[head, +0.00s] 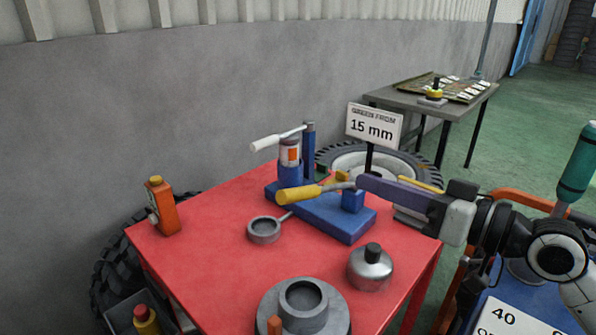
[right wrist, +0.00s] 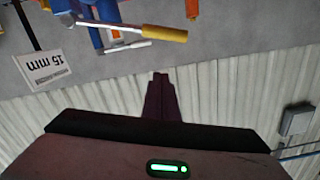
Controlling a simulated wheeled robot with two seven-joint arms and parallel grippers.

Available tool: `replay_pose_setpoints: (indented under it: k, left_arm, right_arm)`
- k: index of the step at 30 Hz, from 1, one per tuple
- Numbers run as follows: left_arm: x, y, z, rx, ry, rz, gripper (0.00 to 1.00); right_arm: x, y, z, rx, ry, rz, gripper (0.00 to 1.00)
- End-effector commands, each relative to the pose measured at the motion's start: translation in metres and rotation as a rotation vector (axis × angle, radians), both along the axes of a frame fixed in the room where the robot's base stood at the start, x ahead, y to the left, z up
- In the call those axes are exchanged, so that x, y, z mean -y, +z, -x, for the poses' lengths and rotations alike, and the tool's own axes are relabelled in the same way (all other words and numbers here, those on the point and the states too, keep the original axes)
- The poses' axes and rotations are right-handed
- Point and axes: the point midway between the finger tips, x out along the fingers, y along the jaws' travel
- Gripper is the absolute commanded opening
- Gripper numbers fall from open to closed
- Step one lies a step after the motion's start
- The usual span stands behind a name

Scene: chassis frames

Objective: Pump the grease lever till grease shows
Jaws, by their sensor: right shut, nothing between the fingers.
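A blue grease pump (head: 335,215) stands on the red table (head: 205,265). Its lever with a yellow grip (head: 298,193) points left, nearly level. A white-handled lever (head: 275,141) sits higher at the back, by an upright cylinder (head: 290,153) with an orange band. My right gripper (head: 360,184) is shut and empty, its tips close to the metal end of the yellow-gripped lever. In the right wrist view the shut fingers (right wrist: 160,78) point toward the yellow grip (right wrist: 160,32) with a visible gap. My left gripper is out of view.
A sign reading 15 mm (head: 374,127) stands behind the pump. An orange bottle (head: 163,208), a small grey cup (head: 264,230), a silver can (head: 370,268) and a grey hollow hub (head: 305,308) share the table. A grey table (head: 465,105) stands behind.

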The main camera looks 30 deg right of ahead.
Motion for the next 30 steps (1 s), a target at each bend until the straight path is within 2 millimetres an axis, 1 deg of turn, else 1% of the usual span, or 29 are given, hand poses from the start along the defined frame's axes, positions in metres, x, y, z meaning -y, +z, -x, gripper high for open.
replay_pose_setpoints:
  k: [5,8,12,22,24,27,30]
  left_arm:
    - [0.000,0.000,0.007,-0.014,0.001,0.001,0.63]
    - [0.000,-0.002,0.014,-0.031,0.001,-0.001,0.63]
    - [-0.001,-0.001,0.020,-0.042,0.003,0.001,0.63]
    - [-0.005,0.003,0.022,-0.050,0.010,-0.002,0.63]
    - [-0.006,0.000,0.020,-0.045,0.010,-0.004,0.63]
    - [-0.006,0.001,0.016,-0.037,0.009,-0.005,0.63]
    - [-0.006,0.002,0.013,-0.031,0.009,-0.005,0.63]
  right_arm:
    - [-0.003,0.002,-0.009,0.004,0.001,-0.002,0.00]
    - [-0.007,0.003,-0.021,0.005,0.002,-0.001,0.00]
    - [-0.015,0.002,-0.043,0.005,0.001,-0.003,0.00]
    - [-0.036,-0.001,-0.096,0.003,0.002,-0.002,0.00]
    - [-0.040,-0.020,-0.095,-0.005,0.001,-0.005,0.00]
    - [-0.045,-0.032,-0.096,-0.004,0.002,-0.004,0.00]
    - [-0.047,-0.038,-0.096,-0.002,0.000,-0.002,0.00]
